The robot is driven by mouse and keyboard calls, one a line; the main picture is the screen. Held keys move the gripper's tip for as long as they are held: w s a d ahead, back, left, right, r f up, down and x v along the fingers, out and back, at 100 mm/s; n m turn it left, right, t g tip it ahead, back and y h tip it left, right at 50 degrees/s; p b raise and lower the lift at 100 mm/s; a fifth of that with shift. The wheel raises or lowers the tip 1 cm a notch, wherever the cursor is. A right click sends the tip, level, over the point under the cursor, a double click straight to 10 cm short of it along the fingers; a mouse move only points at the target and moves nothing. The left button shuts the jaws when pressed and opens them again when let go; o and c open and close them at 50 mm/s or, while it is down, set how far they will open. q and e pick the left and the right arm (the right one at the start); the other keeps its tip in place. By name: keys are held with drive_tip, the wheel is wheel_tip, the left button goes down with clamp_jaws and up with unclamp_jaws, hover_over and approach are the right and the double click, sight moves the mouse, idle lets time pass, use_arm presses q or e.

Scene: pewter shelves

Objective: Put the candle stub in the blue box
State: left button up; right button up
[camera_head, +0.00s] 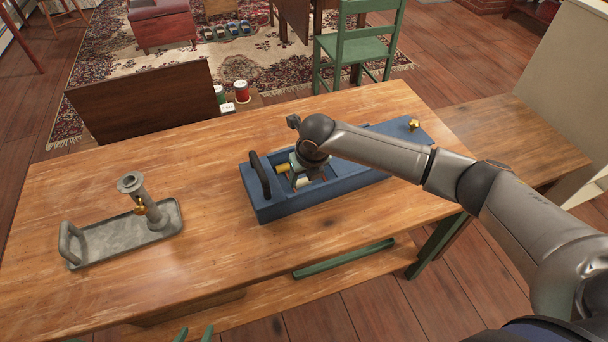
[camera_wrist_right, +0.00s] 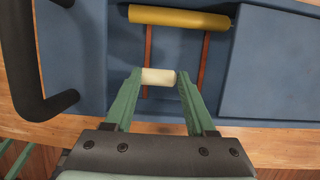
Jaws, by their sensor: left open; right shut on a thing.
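The blue box (camera_head: 283,207) lies on the wooden table, with a dark handle at its left end and an open compartment beside it. It fills much of the right wrist view (camera_wrist_right: 75,50). My right gripper (camera_head: 303,181) reaches down at that compartment. Its green fingers (camera_wrist_right: 158,77) are shut on the short, cream candle stub (camera_wrist_right: 158,76), over the box's open part. I cannot tell whether the stub touches the floor of the box. My left gripper (camera_head: 194,332) shows only as two green fingertips at the bottom edge, apart and empty.
A yellow cylinder (camera_wrist_right: 180,17) lies in the compartment across two reddish strips. A grey metal tray (camera_head: 99,246) with a candlestick (camera_head: 134,190) stands on the left. The table (camera_head: 205,270) between tray and box is clear.

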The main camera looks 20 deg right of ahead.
drive_tip(key=o, duration=1.4)
drive_tip(key=p+v, duration=0.1)
drive_tip(key=v, duration=1.1)
drive_tip(key=shift+r, duration=0.25)
drive_tip(key=shift+s, duration=0.1)
